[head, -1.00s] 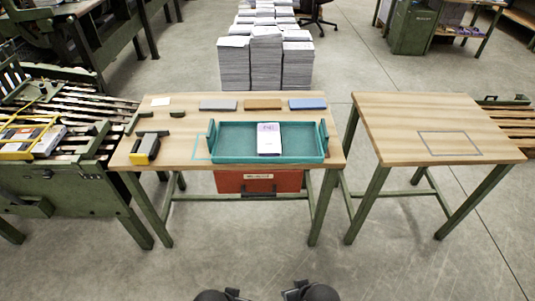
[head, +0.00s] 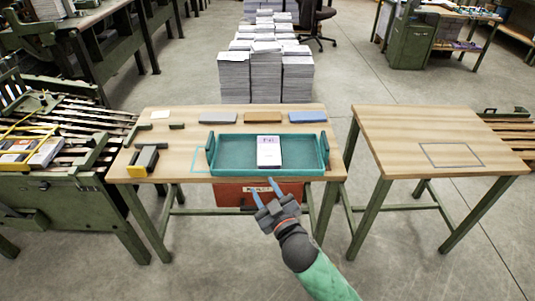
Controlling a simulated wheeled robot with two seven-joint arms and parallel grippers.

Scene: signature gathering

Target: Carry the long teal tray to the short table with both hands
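The long teal tray (head: 232,153) rests on the left wooden table (head: 182,128), near its front edge. It has an upright handle at each end. A white booklet stack (head: 269,152) lies in it, right of the middle. The short table (head: 400,124) stands to the right, with a grey rectangle outline (head: 452,156) on its top. My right gripper (head: 265,192) is in front of the tray's front edge, below the stack in the picture. Its two blue-tipped fingers are apart with nothing between them. My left gripper is out of view.
Grey (head: 218,117), brown (head: 262,118) and blue (head: 307,117) blocks lie behind the tray. A yellow-black tool (head: 143,160) sits to its left. A red box (head: 240,194) is under the table. A gap separates the two tables. The short table's top is clear.

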